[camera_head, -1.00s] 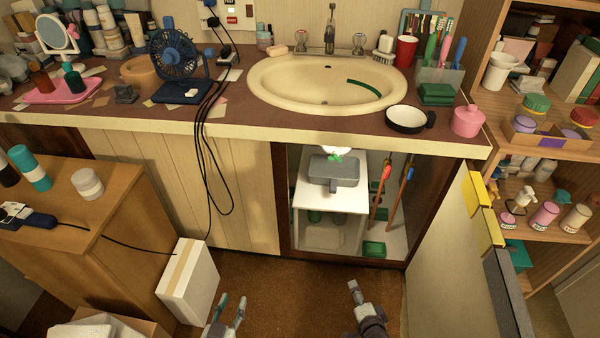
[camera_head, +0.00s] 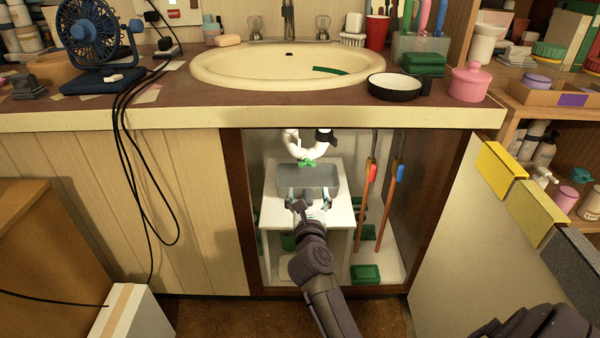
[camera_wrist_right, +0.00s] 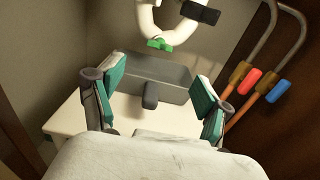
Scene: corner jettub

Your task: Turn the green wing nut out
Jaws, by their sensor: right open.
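The green wing nut (camera_head: 307,163) is at the bottom of the white curved drain pipe (camera_head: 292,146) under the sink; it also shows in the right wrist view (camera_wrist_right: 160,44). A grey tub (camera_head: 308,178) sits below it on a white stand; it shows in the right wrist view too (camera_wrist_right: 172,73). My right gripper (camera_head: 308,197) is inside the open cabinet, in front of the tub. In the right wrist view its two teal-padded fingers (camera_wrist_right: 158,85) are spread wide, with the tub's front handle between them. It is below the wing nut and apart from it. My left gripper is out of view.
The cabinet's dark side frame (camera_head: 235,210) bounds the opening on the left. Red and blue handled pipes (camera_head: 367,190) stand on the right. A green box (camera_head: 365,274) lies on the cabinet floor. The open door (camera_head: 450,240) stands at right.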

